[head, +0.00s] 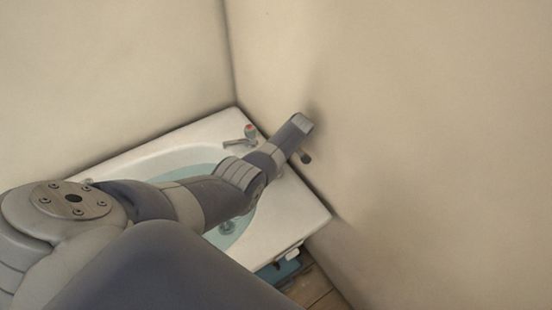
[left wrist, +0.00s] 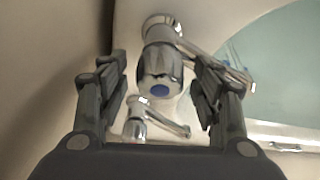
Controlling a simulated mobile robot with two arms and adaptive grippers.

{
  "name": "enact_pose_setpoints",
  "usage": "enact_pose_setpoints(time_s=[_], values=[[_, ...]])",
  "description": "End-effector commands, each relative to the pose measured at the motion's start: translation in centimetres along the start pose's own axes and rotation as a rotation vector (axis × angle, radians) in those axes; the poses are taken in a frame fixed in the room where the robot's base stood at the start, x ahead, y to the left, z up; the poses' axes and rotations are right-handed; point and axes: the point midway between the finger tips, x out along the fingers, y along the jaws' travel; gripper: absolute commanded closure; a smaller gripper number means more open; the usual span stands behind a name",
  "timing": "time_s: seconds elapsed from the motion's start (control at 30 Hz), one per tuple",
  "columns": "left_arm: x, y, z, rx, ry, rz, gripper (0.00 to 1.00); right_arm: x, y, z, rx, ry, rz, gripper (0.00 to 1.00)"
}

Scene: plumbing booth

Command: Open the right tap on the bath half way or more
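The bath (head: 290,235) stands in the corner with pale water in it. A tap with a red mark (head: 250,132) shows at its far end in the head view; my left arm hides the rim to the right of it. In the left wrist view, a chrome tap with a blue-marked handle (left wrist: 160,84) is between the fingers of my left gripper (left wrist: 162,68). The gripper is open, with a gap on both sides of the handle. My right gripper is not in view.
A beige wall (head: 420,130) rises close to the right of the bath and my left wrist. Another wall closes the left side. Wooden floor (head: 318,288) shows at the bath's near right corner. The second tap sits close by the gripper.

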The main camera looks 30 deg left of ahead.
Motion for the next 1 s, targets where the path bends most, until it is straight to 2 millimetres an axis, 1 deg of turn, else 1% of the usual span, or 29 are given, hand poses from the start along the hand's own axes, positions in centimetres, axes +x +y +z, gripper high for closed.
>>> enact_pose_setpoints(time_s=[0.27, 0.47, 0.63, 1.0], values=[[-0.2, 0.0, 0.0, 0.0, 0.001, 0.001, 0.4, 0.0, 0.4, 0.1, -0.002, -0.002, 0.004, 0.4], [-1.4, 0.1, 0.0, 0.001, 0.002, 0.003, 0.4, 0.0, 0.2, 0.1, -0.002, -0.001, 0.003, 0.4], [-3.2, 0.0, 0.1, 0.0, 0.0, 0.003, 0.4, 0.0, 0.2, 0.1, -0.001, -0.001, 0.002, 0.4], [-9.1, 0.1, 0.1, 0.0, 0.0, 0.004, 0.4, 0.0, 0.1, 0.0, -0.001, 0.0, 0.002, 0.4]])
